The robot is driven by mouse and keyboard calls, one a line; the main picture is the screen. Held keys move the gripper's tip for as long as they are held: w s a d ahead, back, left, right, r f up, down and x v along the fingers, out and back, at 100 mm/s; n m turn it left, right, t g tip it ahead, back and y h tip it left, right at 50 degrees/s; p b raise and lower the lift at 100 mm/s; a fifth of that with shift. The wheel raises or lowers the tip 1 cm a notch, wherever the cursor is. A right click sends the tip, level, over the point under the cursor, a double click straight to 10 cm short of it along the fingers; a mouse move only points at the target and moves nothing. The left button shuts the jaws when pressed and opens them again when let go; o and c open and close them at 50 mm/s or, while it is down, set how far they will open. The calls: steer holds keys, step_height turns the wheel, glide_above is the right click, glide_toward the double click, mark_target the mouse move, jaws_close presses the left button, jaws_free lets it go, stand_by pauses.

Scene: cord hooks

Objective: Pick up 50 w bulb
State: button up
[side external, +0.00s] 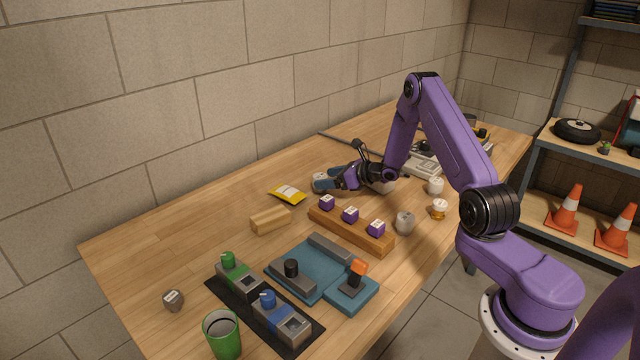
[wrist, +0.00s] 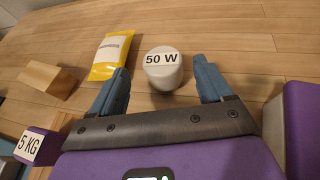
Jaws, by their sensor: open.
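The 50 W bulb (wrist: 162,68) is a small white-grey round piece with a "50 W" label on top. In the wrist view it stands on the wooden table between and just beyond my two fingertips. My gripper (wrist: 163,78) is open, with one blue finger on each side and nothing held. In the side external view my gripper (side external: 335,180) is low over the table near the wall, and a greyish piece shows by its fingers (side external: 319,181), mostly hidden by them. I cannot tell if the fingers touch the bulb.
A yellow packet (wrist: 112,55) and a wooden block (wrist: 47,79) lie left of the bulb. A rack (side external: 330,222) of purple weights stands in front of my gripper; one is marked 5 KG (wrist: 37,146). Several small white pieces and a grey device (side external: 424,166) are to the right.

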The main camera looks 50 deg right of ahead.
steer(key=shift+x, duration=2.85)
steer(key=shift+d+f, duration=0.1)
steer(key=shift+d, duration=0.1)
steer(key=c, duration=1.1)
